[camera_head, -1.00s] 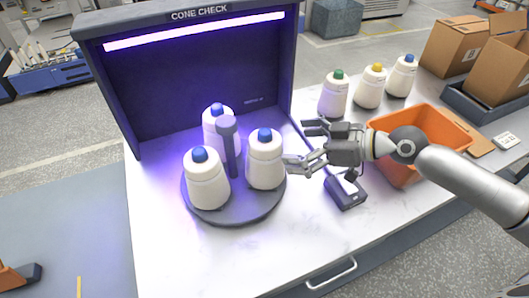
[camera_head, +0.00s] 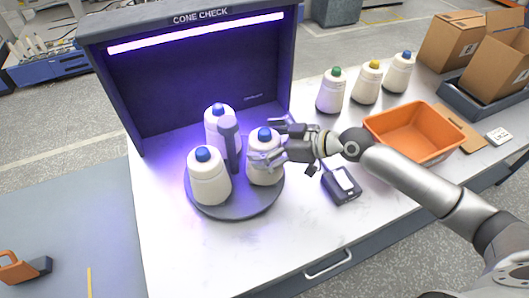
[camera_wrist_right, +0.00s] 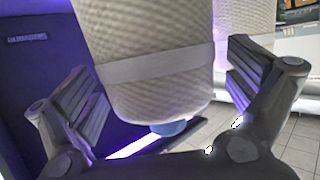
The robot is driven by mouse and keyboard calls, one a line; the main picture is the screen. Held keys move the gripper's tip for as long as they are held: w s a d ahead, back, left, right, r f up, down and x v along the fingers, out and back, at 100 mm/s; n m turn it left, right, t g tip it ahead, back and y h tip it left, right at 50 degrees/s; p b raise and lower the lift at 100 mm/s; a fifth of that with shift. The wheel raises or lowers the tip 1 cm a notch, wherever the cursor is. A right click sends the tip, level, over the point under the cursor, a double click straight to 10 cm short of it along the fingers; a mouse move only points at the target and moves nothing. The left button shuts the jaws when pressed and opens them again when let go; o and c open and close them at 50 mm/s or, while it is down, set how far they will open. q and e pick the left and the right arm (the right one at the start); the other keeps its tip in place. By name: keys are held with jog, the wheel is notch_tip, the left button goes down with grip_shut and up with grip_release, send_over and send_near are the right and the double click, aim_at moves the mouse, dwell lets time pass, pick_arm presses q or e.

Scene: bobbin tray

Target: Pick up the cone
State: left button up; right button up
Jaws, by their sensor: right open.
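Three white yarn cones with blue tips stand upright on a round dark turntable (camera_head: 235,212) around a grey centre post (camera_head: 229,150). They are the front-left cone (camera_head: 209,180), the back cone (camera_head: 219,122) and the right cone (camera_head: 265,172). My right gripper (camera_head: 268,142) is open at the right cone, one finger across its front and the other behind it. In the right wrist view this cone (camera_wrist_right: 155,60) appears upside down between the two spread fingers (camera_wrist_right: 160,85). A gap shows beside the right finger; contact on the left is unclear. My left gripper is out of view.
A dark booth (camera_head: 195,75) marked CONE CHECK, with a lit purple strip, stands behind the turntable. A small device (camera_head: 341,186) and an orange bin (camera_head: 415,132) lie right. Green-, yellow- and blue-tipped cones stand at the back right. The front of the white table is clear.

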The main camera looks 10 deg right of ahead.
jog(key=c, duration=1.7)
jog(key=shift+r, duration=0.1)
jog(key=shift+r, duration=0.4)
notch_tip(320, 180, up, 27)
jog(key=b, duration=0.2)
jog(key=shift+r+b, duration=0.1)
jog(key=shift+b, duration=0.2)
